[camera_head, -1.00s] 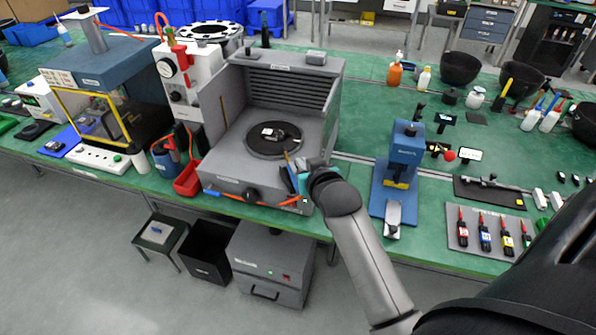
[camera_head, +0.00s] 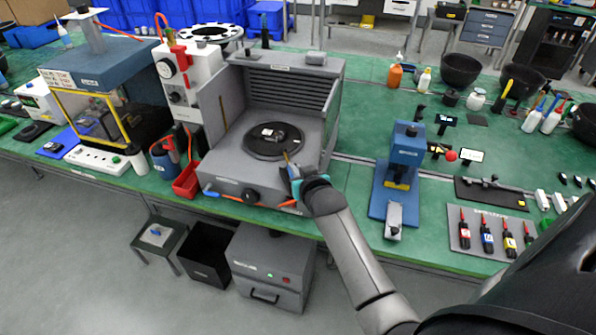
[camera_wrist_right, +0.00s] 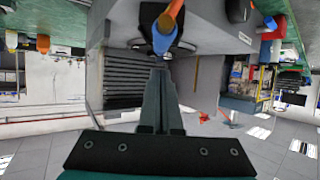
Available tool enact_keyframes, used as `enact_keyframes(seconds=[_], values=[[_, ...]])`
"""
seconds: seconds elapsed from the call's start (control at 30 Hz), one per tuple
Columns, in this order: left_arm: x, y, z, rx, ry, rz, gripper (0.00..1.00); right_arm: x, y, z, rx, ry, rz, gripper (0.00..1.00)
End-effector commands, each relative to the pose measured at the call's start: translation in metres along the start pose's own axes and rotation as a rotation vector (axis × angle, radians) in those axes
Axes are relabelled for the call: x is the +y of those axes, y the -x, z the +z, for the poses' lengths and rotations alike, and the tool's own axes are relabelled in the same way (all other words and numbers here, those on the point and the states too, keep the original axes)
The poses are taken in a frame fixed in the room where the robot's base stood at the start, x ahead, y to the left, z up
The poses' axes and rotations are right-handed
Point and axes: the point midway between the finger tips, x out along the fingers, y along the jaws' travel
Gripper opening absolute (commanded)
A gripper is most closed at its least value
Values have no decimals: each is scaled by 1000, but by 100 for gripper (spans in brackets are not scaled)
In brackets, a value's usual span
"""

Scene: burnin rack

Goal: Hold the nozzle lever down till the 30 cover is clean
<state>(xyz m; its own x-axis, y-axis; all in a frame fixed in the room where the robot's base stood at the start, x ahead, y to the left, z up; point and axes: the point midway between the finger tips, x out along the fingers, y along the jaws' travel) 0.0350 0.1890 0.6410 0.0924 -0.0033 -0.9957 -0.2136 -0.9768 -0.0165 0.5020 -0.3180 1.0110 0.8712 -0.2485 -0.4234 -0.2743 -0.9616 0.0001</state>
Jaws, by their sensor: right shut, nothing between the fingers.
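The grey booth (camera_head: 298,95) stands on the green bench, with a round dark turntable (camera_head: 256,146) inside. A small dark part, probably the cover (camera_head: 276,133), lies on the turntable; its number and cleanliness are too small to read. A thin orange-and-blue nozzle (camera_wrist_right: 168,28) shows in the right wrist view just beyond my fingertips. My right gripper (camera_head: 289,168) is at the booth's front right corner; its fingers (camera_wrist_right: 158,72) are shut and empty. I cannot tell whether they touch the nozzle, and no lever can be made out. My left gripper is not in view.
The booth's front has a black knob (camera_head: 250,196) and an orange hose along it. A blue press (camera_head: 405,150) stands to the right, a red bin (camera_head: 187,181) to the left. A tool mat (camera_head: 490,232) lies farther right. Green bench is clear between booth and press.

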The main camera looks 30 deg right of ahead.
Motion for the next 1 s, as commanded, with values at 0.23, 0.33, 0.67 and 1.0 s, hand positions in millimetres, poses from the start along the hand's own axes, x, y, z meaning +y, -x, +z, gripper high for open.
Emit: enact_keyframes(seconds=[0.23, 0.33, 0.67, 1.0], values=[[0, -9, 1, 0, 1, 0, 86, 0, -2, 8, 24, -1, 0, 0], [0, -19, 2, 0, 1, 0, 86, 0, -4, 15, 64, -2, 0, 0], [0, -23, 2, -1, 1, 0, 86, 0, -3, 17, 101, 0, 1, 0], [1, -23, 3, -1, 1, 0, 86, 0, -3, 18, 100, 0, 0, 0]])
